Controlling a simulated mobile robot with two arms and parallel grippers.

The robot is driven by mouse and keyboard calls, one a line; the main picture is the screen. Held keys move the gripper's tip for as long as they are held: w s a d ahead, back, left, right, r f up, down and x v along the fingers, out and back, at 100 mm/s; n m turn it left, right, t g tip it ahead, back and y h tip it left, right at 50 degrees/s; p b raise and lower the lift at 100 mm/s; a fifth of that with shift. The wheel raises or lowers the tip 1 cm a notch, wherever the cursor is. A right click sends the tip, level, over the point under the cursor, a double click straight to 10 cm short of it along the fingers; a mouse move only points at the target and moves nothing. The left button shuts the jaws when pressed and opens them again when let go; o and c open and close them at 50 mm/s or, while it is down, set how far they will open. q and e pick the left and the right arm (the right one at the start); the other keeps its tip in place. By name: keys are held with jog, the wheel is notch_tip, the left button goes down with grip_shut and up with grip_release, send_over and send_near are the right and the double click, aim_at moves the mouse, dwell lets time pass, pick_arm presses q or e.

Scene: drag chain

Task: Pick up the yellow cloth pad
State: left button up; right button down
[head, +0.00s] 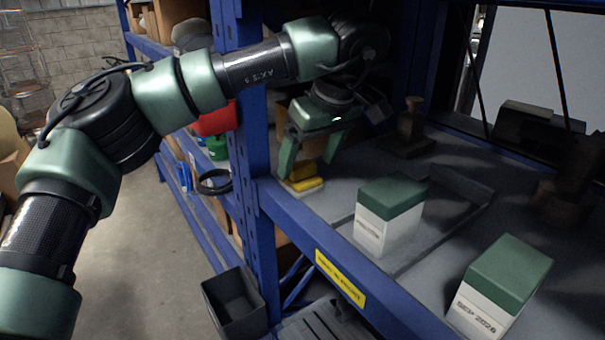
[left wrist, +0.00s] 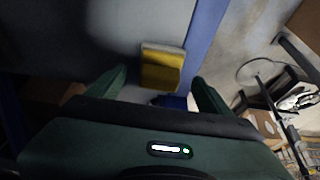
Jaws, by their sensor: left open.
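The yellow cloth pad (head: 305,184) lies on the grey shelf deck, close to the blue upright. A second yellow patch (head: 302,171) shows just behind it; I cannot tell whether it is part of the same pad. My left gripper (head: 308,167) points down over the pad, with its two green fingers apart and nothing held. In the left wrist view the pad (left wrist: 162,70), yellow with a pale edge, lies beyond the gap between the open fingers (left wrist: 157,84). I cannot tell the exact height of the fingertips above it. My right gripper is not in view.
Two green-and-white boxes (head: 390,220) (head: 503,285) stand on the shelf to the right. The blue upright (head: 250,140) and front beam (head: 335,255) are close to the left gripper. A dark metal part (head: 411,130) stands behind. A black bin (head: 235,303) is below.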

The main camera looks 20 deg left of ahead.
aim_at(303, 164)
pick_arm(q)
jog(key=shift+w+a+f+p, duration=0.4)
jog(key=shift+w+a+f, duration=0.1)
jog(key=shift+a+f, duration=0.4)
jog(key=shift+w+f, duration=0.15)
jog(key=shift+f, duration=0.35)
jog(key=c, duration=1.5)
jog(key=shift+r, duration=0.1)
